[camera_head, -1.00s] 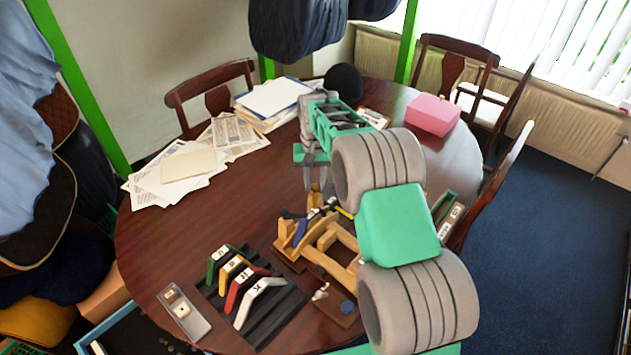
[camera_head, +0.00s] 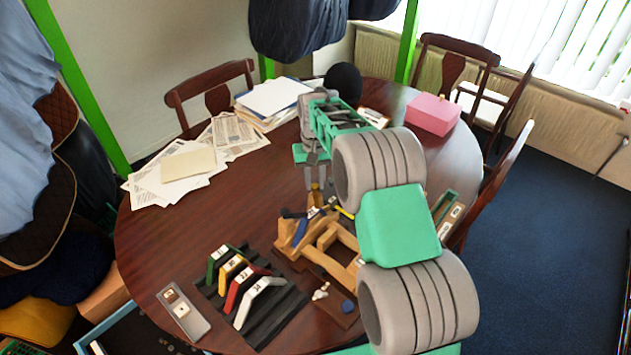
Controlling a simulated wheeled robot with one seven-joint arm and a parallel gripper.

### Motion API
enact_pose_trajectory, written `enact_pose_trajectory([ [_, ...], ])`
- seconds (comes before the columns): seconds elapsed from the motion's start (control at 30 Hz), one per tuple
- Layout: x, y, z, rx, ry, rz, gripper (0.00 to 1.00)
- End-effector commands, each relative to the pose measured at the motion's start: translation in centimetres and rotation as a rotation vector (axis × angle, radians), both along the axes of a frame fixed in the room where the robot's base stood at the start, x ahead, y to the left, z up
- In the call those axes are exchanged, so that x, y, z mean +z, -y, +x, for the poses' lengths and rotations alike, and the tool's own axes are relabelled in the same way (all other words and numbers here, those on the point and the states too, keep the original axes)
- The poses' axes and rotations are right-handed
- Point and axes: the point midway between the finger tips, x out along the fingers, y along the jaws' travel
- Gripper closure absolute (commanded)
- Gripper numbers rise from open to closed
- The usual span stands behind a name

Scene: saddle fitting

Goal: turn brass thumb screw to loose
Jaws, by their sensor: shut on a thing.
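The brass thumb screw (camera_head: 315,195) stands upright at the far end of a wooden fixture (camera_head: 325,243) on the table. It is small and partly covered by my fingers. My gripper (camera_head: 315,184) points down from above, with its fingertips shut on the top of the screw. The gripper body hides part of the far side. How far the screw is turned is too small to tell.
A black rack (camera_head: 272,318) with several coloured angled pieces stands left of the fixture. A grey tray (camera_head: 183,312) lies at the front left. Papers (camera_head: 185,170) and a pink box (camera_head: 433,114) lie farther back. The table's left middle is clear.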

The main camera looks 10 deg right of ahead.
Motion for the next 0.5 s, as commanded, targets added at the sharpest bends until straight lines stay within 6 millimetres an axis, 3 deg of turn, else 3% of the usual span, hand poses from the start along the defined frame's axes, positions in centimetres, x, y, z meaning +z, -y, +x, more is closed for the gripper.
enact_pose_trajectory([
  [0.5,-0.02,-0.02,0.08,0.441,0.003,-0.001,1.00],
])
